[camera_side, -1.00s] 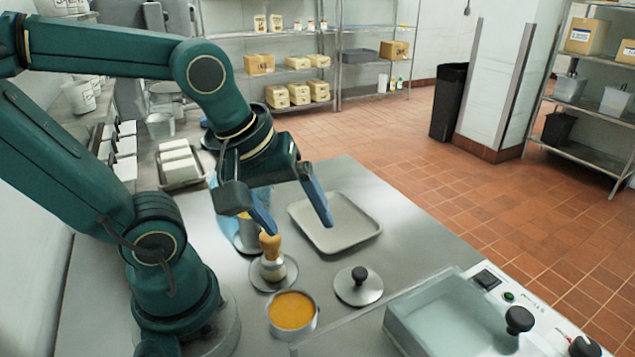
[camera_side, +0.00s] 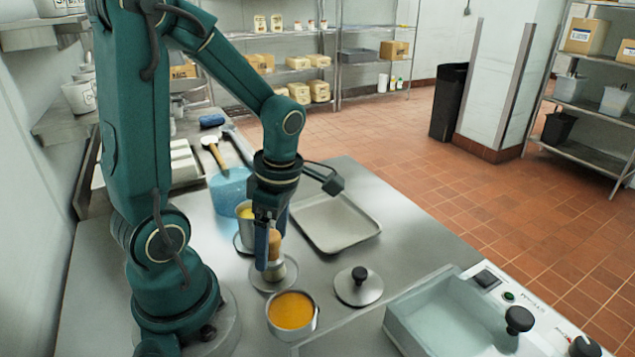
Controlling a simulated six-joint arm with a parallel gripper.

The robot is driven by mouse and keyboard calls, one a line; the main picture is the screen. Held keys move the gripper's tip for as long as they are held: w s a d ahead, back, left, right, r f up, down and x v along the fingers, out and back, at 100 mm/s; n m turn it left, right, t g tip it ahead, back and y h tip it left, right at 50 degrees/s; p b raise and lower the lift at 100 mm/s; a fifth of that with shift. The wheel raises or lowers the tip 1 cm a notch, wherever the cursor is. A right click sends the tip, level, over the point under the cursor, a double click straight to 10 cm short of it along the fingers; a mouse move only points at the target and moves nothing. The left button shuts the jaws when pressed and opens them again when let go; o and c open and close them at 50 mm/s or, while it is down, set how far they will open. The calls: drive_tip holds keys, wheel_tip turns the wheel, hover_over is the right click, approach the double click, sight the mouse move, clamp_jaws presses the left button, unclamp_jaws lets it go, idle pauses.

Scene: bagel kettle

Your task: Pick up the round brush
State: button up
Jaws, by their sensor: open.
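The round brush (camera_side: 275,246) stands upright with its wooden handle up, on a small round metal dish (camera_side: 288,279). My gripper (camera_side: 268,244) points down at the brush, and one blue finger shows just in front of and left of the handle. The finger hides part of the handle and the brush head. The other finger is mostly hidden. The gripper is open; I cannot tell whether a finger touches the handle.
A metal pot of orange liquid (camera_side: 291,311) stands in front of the dish. A lid with a black knob (camera_side: 359,287) lies to the right. A grey tray (camera_side: 336,224) lies behind, and another pot with yellow contents (camera_side: 245,212) stands behind the gripper.

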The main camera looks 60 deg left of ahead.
drive_tip(key=shift+s+a+f, duration=0.1)
drive_tip(key=shift+f, duration=1.15)
clamp_jaws()
drive_tip(key=shift+r, duration=5.05)
